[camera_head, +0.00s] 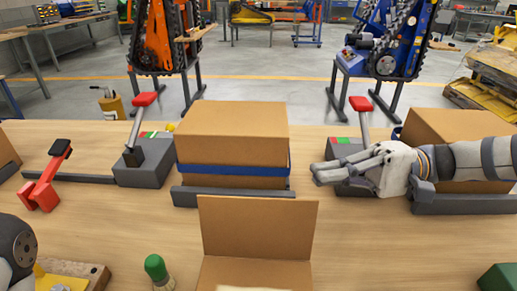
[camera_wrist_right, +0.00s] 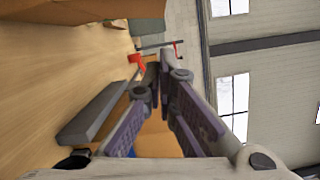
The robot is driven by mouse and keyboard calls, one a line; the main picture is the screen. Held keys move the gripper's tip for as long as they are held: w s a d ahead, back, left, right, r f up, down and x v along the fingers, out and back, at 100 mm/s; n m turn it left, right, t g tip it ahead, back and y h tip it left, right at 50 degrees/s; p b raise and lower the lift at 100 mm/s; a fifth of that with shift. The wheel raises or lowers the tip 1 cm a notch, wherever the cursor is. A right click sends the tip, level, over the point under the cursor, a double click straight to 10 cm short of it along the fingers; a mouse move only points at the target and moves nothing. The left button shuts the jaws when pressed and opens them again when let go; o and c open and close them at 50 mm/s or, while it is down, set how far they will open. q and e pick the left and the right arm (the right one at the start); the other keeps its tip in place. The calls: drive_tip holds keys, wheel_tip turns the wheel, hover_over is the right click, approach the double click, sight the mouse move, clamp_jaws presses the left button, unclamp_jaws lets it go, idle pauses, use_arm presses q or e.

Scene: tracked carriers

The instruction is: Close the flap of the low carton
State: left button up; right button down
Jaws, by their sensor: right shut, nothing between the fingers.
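The low carton (camera_head: 215,270) stands at the bottom middle of the head view, cut off by the lower edge. Its brown flap (camera_head: 258,228) stands nearly upright on the far side. My right gripper (camera_head: 318,175) reaches in from the right, above the table and beyond the carton to its right. It is shut and empty, its fingers pointing left, apart from the flap. Its fingers (camera_wrist_right: 162,68) also show together in the right wrist view. My left gripper is not in view; only part of my left arm shows at the lower left.
A tall closed carton (camera_head: 232,130) with a blue band stands behind the flap, on a grey rail (camera_head: 230,197). Another carton (camera_head: 450,125) is behind my right arm. Grey boxes with red-handled levers (camera_head: 145,165) stand beside them. A green-topped brush (camera_head: 155,267) is left of the low carton.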

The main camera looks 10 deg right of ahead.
sight(257, 230)
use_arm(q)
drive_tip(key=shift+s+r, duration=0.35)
use_arm(e)
drive_tip(key=s+a, duration=0.1)
drive_tip(key=a, duration=0.9)
drive_tip(key=shift+r, duration=0.4)
